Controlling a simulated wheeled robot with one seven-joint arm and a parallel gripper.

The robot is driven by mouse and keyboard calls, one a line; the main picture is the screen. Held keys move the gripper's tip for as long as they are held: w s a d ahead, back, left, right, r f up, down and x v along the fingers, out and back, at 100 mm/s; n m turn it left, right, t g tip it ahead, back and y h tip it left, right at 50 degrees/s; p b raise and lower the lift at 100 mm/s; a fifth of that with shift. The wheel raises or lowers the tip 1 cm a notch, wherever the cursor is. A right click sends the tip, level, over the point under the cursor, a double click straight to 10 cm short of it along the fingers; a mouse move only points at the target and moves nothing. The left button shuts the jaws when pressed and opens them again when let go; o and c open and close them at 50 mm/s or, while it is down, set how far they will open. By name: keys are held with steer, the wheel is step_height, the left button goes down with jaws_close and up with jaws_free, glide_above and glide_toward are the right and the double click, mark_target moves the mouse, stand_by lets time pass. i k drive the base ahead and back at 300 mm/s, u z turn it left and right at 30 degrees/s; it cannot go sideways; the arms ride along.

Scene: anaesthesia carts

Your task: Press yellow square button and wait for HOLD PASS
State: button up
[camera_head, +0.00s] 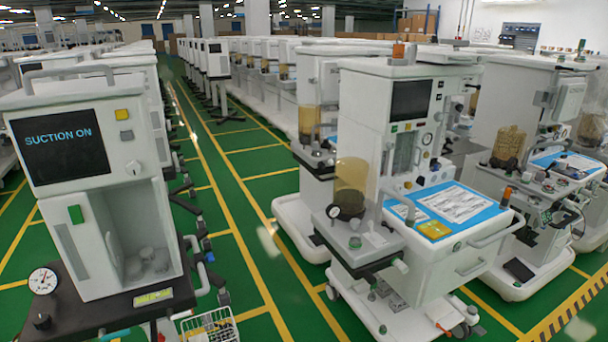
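The yellow square button (122,114) is on the front panel of the white cart (120,240) at the left, just right of its dark screen (60,143). The screen reads "SUCTION ON" in light blue letters. A small grey square (126,135) is below the yellow button, and a round knob (133,168) is lower down. A green square (75,214) is on the panel below the screen. A flat yellow square (435,230) also lies on the blue-topped work surface of the right cart. My gripper is not in view.
A round gauge (43,281) stands on the left cart's dark base shelf. A wire basket (208,328) is at bottom centre. A large white cart (385,135) with an amber canister (351,182) stands right of centre. A green floor aisle (245,240) with yellow lines runs between the rows.

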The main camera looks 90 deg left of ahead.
mark_target(120, 114)
steer(key=i, duration=1.2)
steer(key=u, duration=4.3)
steer(key=k, duration=0.5)
steer(key=u, duration=0.45)
steer(key=i, duration=1.15)
steer(key=z, duration=0.5)
